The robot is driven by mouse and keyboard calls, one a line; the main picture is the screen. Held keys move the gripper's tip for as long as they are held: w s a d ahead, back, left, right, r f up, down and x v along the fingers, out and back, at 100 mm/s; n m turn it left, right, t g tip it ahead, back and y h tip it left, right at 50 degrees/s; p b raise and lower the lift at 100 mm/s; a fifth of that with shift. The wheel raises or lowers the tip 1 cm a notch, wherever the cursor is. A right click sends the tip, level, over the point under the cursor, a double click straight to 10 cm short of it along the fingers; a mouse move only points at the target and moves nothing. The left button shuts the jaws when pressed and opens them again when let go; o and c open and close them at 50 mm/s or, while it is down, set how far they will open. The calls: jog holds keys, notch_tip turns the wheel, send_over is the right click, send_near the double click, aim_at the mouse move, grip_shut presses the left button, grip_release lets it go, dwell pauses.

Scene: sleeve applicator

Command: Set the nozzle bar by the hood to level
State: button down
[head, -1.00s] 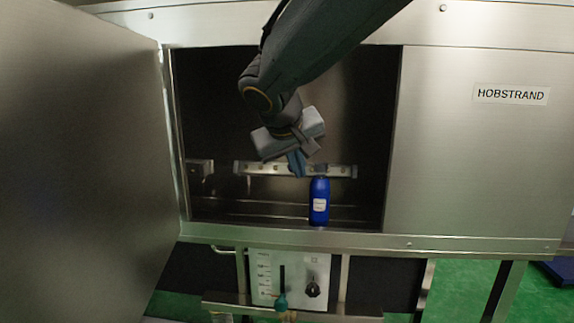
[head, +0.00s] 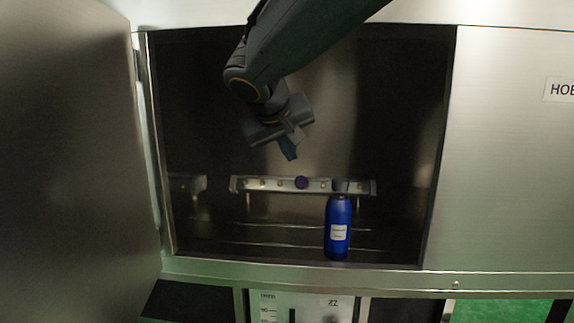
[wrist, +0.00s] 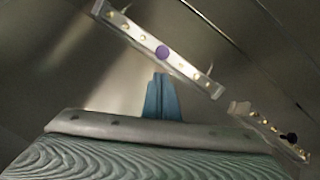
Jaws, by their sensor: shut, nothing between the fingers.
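The nozzle bar (head: 270,185) is a pale metal strip with several brass nozzles and a purple round knob (head: 302,182) near its middle. It runs across the inside of the hood (head: 400,110) and looks close to level in the head view, its right end slightly lower. In the wrist view the bar (wrist: 128,28) crosses the upper middle at a slant. My gripper (head: 290,155) is shut and empty, in front of and above the bar, apart from it. Its blue fingers (wrist: 161,98) show in the wrist view, below the knob.
A blue bottle (head: 338,232) stands in front of the bar's right part, hiding a little of it. A second bar (head: 187,184) shows at the left. The open door (head: 70,150) bounds the left side. A panel with a scale (head: 300,306) is below.

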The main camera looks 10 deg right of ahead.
aim_at(302, 185)
jog(key=x, duration=1)
jog(key=shift+w, duration=0.45)
jog(key=shift+a+f+b, duration=0.1)
jog(key=shift+f+b, duration=0.1)
jog(key=shift+b, duration=0.75)
